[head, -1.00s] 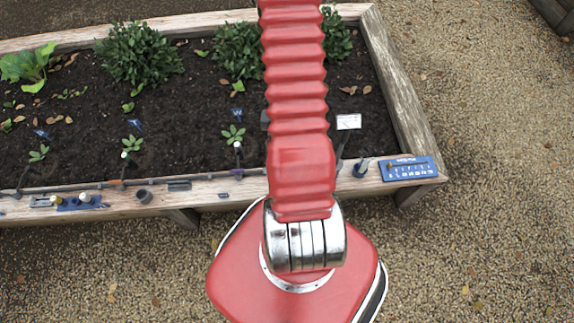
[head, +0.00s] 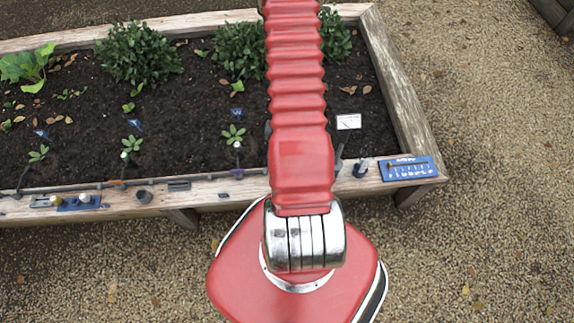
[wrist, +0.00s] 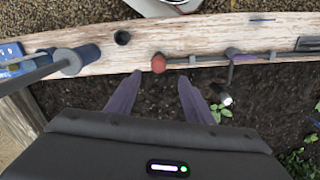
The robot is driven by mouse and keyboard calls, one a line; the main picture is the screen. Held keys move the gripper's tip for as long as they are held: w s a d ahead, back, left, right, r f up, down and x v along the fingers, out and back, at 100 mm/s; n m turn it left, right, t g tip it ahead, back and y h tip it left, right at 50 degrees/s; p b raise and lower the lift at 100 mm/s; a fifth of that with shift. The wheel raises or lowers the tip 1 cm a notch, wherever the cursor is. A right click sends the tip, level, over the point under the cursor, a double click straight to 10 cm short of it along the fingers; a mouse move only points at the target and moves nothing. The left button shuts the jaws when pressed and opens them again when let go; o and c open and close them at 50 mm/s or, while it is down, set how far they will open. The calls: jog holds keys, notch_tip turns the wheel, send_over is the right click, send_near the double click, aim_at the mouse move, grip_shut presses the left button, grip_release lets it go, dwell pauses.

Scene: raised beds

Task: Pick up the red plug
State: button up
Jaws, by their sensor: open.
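The red plug (wrist: 158,63) is a small round red knob at the end of a grey line on the wooden plank, in the wrist view. My gripper (wrist: 161,77) is open, its two dark purplish fingers pointing toward the plank. The plug shows between and just beyond the fingertips, in the gap between them. I cannot tell the height of the fingers above it. In the head view my red arm hides the plug and most of the gripper.
On the plank are a grey-blue cylinder (wrist: 77,61), a small dark cup (wrist: 122,37), a purple fitting (wrist: 232,60) and a blue sign (head: 409,169). A white label (head: 348,121) and seedlings stand in the soil. Gravel lies in front.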

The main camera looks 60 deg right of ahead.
jog(key=shift+f, duration=2.5)
jog(key=shift+s+d+f, duration=0.1)
jog(key=shift+f, duration=2.5)
jog(key=shift+c, duration=0.2)
jog(key=c, duration=1.1)
